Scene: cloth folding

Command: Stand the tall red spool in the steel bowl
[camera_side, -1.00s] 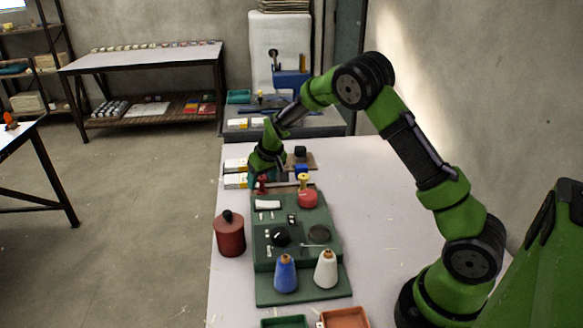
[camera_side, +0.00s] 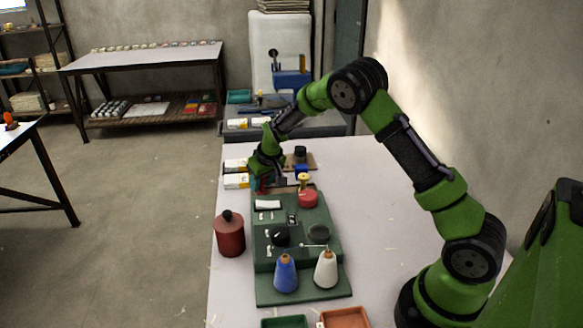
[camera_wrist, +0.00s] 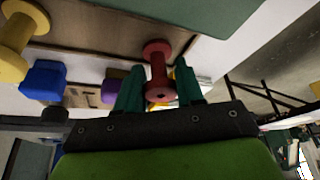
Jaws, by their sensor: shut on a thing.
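The tall red spool (camera_wrist: 156,62) stands between the teal fingers of my gripper (camera_wrist: 159,88) in the wrist view. The fingers are shut on it, near the end closest to the wrist. In the side view my gripper (camera_side: 264,184) is low over the back left of the green stand, and the red spool (camera_side: 262,187) is mostly hidden by the fingers. I cannot tell whether the spool is lifted. I cannot surely make out a steel bowl; a dark grey round piece (camera_side: 318,234) lies on the green stand, at its right.
A yellow spool (camera_side: 303,181) and a blue one (camera_side: 302,170) are right of my gripper. A red round piece (camera_side: 308,199) is close by. Blue (camera_side: 285,275) and white (camera_side: 326,270) cones stand in front. A red canister (camera_side: 230,236) is at left. The table's right side (camera_side: 385,215) is clear.

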